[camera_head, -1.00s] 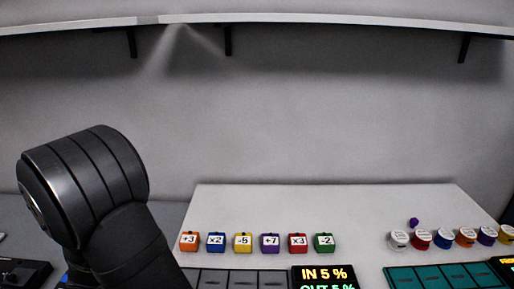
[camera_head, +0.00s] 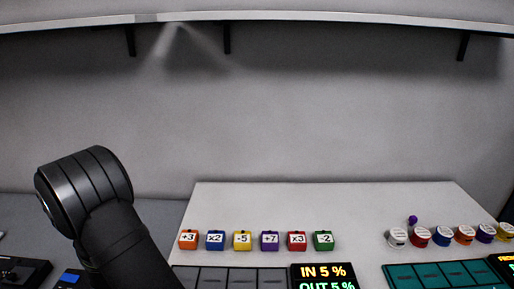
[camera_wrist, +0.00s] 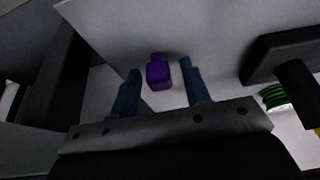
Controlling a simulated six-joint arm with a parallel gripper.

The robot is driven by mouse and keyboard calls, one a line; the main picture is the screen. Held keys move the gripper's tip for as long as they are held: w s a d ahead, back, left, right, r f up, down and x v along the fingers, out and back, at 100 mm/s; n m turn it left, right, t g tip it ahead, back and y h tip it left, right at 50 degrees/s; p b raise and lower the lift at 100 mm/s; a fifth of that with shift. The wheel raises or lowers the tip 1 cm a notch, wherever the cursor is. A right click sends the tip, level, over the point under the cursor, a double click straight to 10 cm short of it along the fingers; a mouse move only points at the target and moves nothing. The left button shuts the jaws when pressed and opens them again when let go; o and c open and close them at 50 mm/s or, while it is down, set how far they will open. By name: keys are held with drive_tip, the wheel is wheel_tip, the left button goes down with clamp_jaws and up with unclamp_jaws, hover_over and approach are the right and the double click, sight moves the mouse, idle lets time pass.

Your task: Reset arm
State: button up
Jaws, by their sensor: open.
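My gripper (camera_wrist: 164,90) shows in the wrist view with its two blue fingers apart and nothing between them. A small purple piece (camera_wrist: 158,72) lies beyond the fingertips on the white surface, apart from them. My gripper is not seen in the head view, where only my black arm link shows at the left. A small purple piece (camera_head: 412,220) also shows in the head view, on the white board behind the round spools. I cannot tell for certain that it is the same piece.
A row of coloured blocks, among them the orange +3 block (camera_head: 188,239) and green -2 block (camera_head: 323,240), stands on the white board (camera_head: 300,205). A display (camera_head: 324,277) reads IN 5 %. A shelf (camera_head: 300,16) spans the wall.

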wheel_tip(320, 180, up, 27)
drive_tip(key=w+d+m+h, duration=0.1)
drive_tip(key=w+d+m, duration=0.3)
drive_tip(key=w+d, duration=0.8)
drive_tip(key=shift+w+h, duration=0.3)
drive_tip(key=shift+w, duration=0.45)
drive_tip(key=shift+r, duration=0.1)
